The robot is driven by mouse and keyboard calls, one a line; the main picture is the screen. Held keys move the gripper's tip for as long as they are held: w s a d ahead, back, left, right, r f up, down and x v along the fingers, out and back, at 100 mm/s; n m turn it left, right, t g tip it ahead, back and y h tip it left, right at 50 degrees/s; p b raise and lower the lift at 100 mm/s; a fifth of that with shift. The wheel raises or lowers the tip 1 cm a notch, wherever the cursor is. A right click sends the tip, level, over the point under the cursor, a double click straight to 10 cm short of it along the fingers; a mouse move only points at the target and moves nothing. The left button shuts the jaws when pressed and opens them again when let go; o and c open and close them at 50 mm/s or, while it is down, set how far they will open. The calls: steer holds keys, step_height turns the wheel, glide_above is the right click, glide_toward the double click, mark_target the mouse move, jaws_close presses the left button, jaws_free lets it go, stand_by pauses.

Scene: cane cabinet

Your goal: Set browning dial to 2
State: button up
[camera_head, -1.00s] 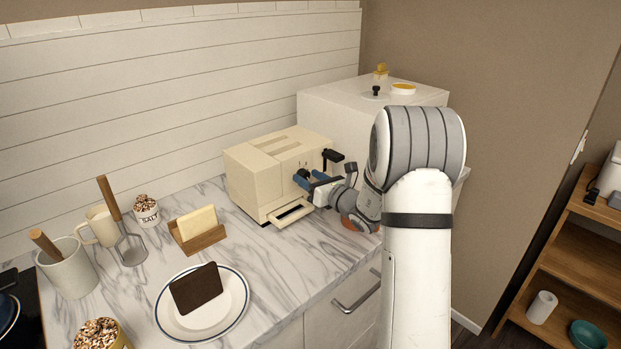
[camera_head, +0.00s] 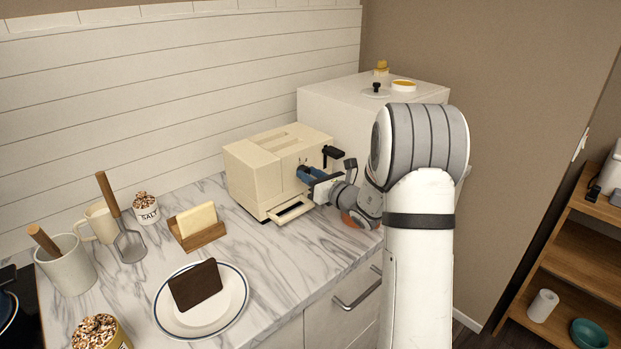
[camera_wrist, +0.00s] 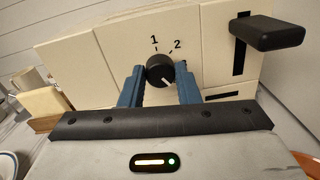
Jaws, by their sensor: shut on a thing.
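The cream toaster (camera_head: 262,172) stands on the marble counter at the back. Its black browning dial (camera_wrist: 158,67) is on the front face in the wrist view, with the marks "1" and "2" above it. A white pointer mark on the dial faces the lower right, away from both numbers. My gripper (camera_wrist: 160,78) has one blue finger on each side of the dial and is shut on it. In the head view the fingers hide most of the dial. The toaster's black lever (camera_wrist: 266,32) sits up to the right of the dial.
A white box-like cabinet (camera_head: 325,107) stands right behind the toaster. A wooden toast holder (camera_head: 203,236) and a plate (camera_head: 241,300) with a dark slice are at the front left. An orange-rimmed thing (camera_head: 347,219) sits partly hidden under my wrist.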

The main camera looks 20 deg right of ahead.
steer(key=n+b, duration=0.1)
steer(key=b, duration=0.2)
steer(key=f+n+b, duration=0.1)
steer(key=b, duration=0.2)
steer(key=shift+n, duration=0.3)
steer(key=n+b, duration=0.3)
steer(key=b, duration=0.4)
steer(key=shift+n, duration=0.4)
steer(key=n+b, duration=0.3)
steer(key=b, duration=0.5)
steer(key=shift+f+n, duration=0.1)
steer(key=shift+n, duration=0.3)
steer(key=n+b, duration=0.3)
steer(key=b, duration=0.3)
steer(key=shift+n+y+b, duration=0.3)
steer(key=shift+y+b, duration=0.1)
steer(key=n+b, duration=0.4)
steer(key=b, duration=0.2)
steer(key=shift+r+n+b, duration=0.3)
steer(key=shift+n+b, duration=0.7)
steer(key=shift+b, duration=0.3)
steer(key=shift+r, duration=0.1)
steer(key=o, duration=1)
